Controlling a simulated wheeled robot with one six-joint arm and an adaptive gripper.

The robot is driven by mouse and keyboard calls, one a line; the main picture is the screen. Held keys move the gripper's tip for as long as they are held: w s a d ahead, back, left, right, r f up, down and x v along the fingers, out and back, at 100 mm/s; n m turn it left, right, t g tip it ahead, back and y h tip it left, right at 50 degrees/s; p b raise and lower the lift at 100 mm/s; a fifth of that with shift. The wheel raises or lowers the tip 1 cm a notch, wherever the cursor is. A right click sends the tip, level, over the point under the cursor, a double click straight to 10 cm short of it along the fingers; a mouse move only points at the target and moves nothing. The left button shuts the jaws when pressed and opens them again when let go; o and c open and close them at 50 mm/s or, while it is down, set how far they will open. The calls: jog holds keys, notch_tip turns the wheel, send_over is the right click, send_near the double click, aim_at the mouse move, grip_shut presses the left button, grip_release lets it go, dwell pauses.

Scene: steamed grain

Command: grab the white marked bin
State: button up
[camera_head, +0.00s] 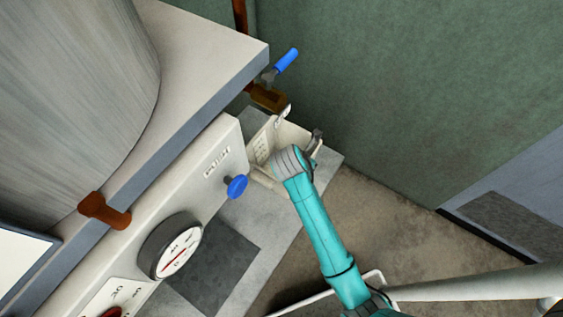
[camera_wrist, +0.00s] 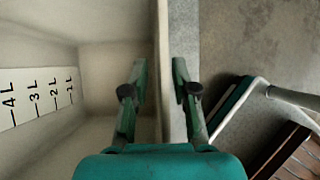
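The white marked bin (camera_head: 262,140) sits low beside the steamer's front panel in the head view, partly hidden behind my teal arm. In the wrist view, the bin (camera_wrist: 110,55) fills the left half. Its inner wall carries a white scale with marks from 1 L to 4 L, and its inside looks empty. My gripper (camera_wrist: 160,63) is open over one bin wall. The left finger is on the inner side and the right finger on the outer side, with a visible gap to the wall on each side. In the head view my gripper (camera_head: 316,138) is mostly hidden.
The steamer panel (camera_head: 190,180) has a blue knob (camera_head: 237,187) and a round gauge (camera_head: 177,249). A blue-handled valve (camera_head: 285,61) sticks out above the bin. A green wall (camera_head: 400,80) stands behind.

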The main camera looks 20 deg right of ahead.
grip_shut()
